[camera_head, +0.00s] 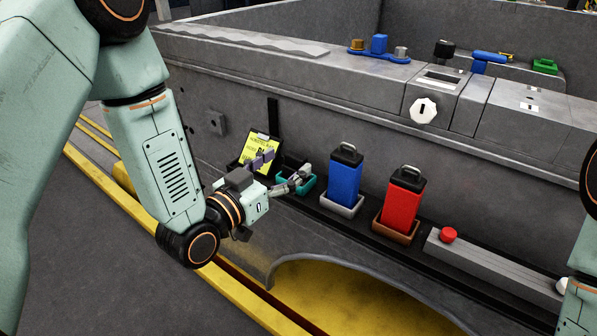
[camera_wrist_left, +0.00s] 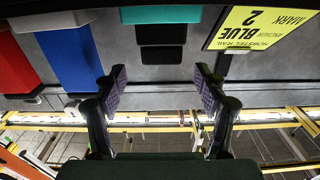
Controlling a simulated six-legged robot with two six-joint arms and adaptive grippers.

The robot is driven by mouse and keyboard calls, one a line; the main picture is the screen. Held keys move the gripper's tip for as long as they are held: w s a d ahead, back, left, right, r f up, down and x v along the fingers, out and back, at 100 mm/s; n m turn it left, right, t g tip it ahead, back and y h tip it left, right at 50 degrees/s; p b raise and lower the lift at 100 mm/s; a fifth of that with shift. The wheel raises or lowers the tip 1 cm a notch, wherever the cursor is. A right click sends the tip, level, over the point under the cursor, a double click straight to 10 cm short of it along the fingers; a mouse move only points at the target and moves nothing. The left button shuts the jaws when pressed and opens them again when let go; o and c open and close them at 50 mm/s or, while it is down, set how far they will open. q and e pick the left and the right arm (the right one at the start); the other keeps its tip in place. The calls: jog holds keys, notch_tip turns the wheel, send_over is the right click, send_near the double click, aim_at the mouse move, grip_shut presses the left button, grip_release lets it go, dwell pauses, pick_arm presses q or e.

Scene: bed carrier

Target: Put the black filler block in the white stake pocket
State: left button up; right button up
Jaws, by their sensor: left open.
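A black block (camera_wrist_left: 162,34), which looks like the filler block, stands at a teal tray (camera_wrist_left: 160,13) in the left wrist view, which appears upside down. In the head view the teal tray (camera_head: 310,184) sits on the side ledge, and my gripper largely hides the block. My left gripper (camera_head: 283,167) is open and empty. In the left wrist view its fingers (camera_wrist_left: 163,90) are spread to either side of the block's line, apart from it. A white-marked rectangular opening (camera_head: 440,78), possibly the white stake pocket, is in the rail top. My right gripper is out of view.
A yellow sign (camera_head: 259,151) stands left of the tray. A blue canister (camera_head: 345,183) and red canister (camera_head: 402,204) stand to its right. A white knob (camera_head: 424,111) projects from the rail side. Blue and black fittings (camera_head: 379,45) stand on top.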

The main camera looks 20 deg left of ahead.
aim_at(292, 159)
pick_arm(q)
jog(key=x, duration=0.2)
jog(key=b+x, duration=0.1)
jog(key=shift+w+a+f, duration=0.1)
jog(key=shift+w+f, duration=0.15)
jog(key=shift+w+d, duration=0.3)
jog(key=shift+w, duration=0.15)
jog(key=shift+a, duration=0.15)
jog(key=c, duration=1.2)
jog(key=shift+r, duration=0.1)
jog(key=shift+c, duration=0.2)
